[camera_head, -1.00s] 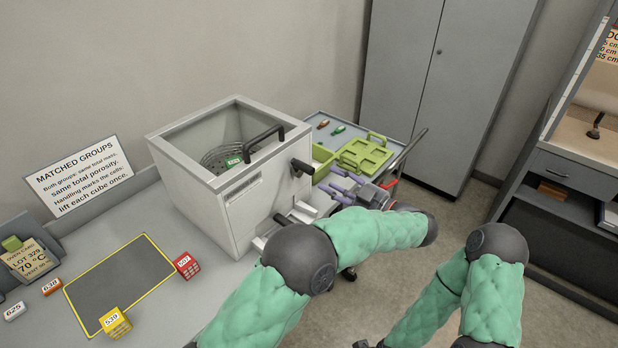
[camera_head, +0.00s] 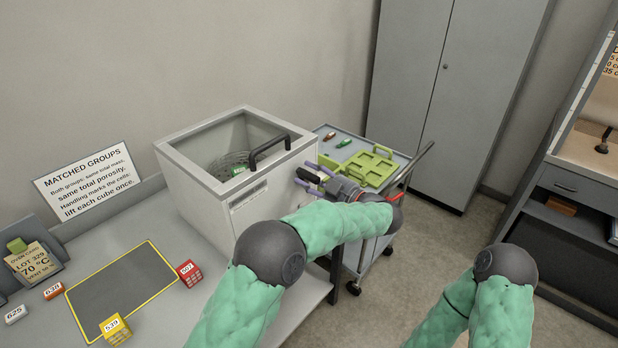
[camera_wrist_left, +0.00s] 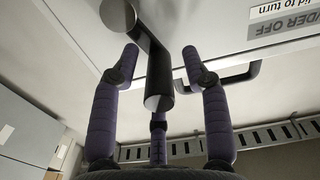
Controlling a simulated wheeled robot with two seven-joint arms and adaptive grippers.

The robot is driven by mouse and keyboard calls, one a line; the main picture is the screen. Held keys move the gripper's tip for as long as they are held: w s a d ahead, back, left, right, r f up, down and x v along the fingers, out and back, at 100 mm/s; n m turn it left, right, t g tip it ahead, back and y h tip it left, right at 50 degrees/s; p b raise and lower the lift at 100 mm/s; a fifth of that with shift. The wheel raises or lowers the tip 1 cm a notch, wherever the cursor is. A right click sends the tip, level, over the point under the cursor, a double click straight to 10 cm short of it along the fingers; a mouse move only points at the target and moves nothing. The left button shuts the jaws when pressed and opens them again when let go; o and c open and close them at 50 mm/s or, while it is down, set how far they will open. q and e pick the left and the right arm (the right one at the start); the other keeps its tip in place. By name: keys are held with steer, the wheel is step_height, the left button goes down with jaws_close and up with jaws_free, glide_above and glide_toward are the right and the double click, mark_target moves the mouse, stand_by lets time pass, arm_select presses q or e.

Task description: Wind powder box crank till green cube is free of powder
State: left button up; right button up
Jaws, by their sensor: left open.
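The powder box (camera_head: 222,208) is a pale box with a clear lid and a black lid handle (camera_head: 270,146). Inside, the green cube (camera_head: 238,170) sits in a round basket (camera_head: 226,163). Whether powder clings to it is too small to tell. The dark crank (camera_wrist_left: 158,88) sticks out of the box's side, its grip between my left fingers in the left wrist view. My left gripper (camera_head: 311,176) is open around the crank's grip, with gaps on both sides. My right arm shows at the lower right, its gripper out of view.
A cart (camera_head: 405,158) with a green tray (camera_head: 368,166) stands right behind my left gripper. A yellow-edged mat (camera_head: 125,288), a red cube (camera_head: 189,273) and a yellow cube (camera_head: 116,330) lie on the bench at left. A grey cabinet (camera_head: 415,80) stands behind.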

arm_select(q)
steer(key=shift+w+a, duration=0.2)
steer(key=shift+a, duration=0.05)
jaws_close()
steer(key=shift+r, duration=0.1)
steer(key=m, duration=0.1)
steer(key=w+d+m+b, duration=0.1)
steer(key=m, duration=0.1)
steer(key=shift+w+r, duration=0.15)
steer(key=shift+r, duration=0.05)
steer(key=shift+w+d+m, duration=0.25)
steer(key=shift+w+m, duration=0.15)
steer(key=shift+m, duration=0.55)
steer(key=shift+w+d+m, duration=0.25)
steer(key=shift+w+m, duration=0.1)
steer(key=shift+m, duration=0.6)
